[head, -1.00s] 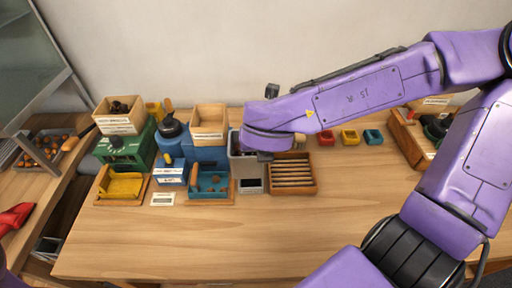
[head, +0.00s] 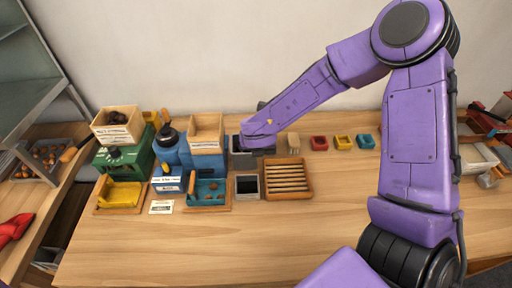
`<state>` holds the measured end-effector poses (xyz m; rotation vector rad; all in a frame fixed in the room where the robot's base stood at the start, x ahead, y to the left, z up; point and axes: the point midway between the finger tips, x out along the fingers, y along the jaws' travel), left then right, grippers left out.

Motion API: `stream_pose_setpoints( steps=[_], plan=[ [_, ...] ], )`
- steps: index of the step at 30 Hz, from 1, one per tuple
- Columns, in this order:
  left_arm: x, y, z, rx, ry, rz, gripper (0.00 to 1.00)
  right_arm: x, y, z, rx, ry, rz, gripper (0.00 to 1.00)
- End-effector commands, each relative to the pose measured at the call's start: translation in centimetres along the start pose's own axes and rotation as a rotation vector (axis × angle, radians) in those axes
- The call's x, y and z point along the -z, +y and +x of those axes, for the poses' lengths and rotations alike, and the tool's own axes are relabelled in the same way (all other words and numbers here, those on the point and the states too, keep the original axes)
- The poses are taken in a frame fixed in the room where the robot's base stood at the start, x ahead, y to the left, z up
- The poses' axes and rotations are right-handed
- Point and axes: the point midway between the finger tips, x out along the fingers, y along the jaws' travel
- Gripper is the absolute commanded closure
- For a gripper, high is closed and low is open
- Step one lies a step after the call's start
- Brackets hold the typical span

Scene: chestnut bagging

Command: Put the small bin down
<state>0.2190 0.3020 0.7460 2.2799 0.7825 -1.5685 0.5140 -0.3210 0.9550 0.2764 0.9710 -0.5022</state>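My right arm reaches in from the right, and its wrist end with the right gripper (head: 258,143) is over the back of the table, just right of the blue machine. A grey bin (head: 238,161) stands under and beside this wrist, partly covered by it. The fingers are hidden, so I cannot tell whether they hold the bin. A small grey square container with a dark inside (head: 247,186) sits in front of it, left of the slatted wooden tray (head: 309,181). My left gripper is not in view.
A green machine (head: 112,158) and a blue machine (head: 203,163) carry wooden boxes at the left. The table's front (head: 220,245) is clear.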

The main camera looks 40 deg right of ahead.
Motion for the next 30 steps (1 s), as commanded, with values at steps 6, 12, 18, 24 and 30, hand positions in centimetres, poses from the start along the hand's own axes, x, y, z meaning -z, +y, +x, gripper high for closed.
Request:
stream_pose_setpoints(
  steps=[6, 12, 18, 24, 30],
  plan=[
    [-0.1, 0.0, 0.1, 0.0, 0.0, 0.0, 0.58, 0.7, 0.1, 1.1, -0.002, -0.001, 0.001, 1.0],
    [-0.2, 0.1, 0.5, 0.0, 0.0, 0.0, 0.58, 0.9, 0.1, 1.4, -0.002, 0.0, 0.001, 1.0],
    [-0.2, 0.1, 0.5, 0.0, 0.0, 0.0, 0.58, 0.9, 0.0, 1.4, -0.002, 0.0, 0.0, 0.67],
    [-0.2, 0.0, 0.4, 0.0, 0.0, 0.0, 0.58, 0.9, 0.0, 1.3, -0.002, 0.0, 0.0, 0.67],
    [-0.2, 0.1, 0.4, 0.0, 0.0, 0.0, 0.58, 0.7, 0.1, -0.8, -0.006, -0.004, 0.003, 0.67]
  ],
)
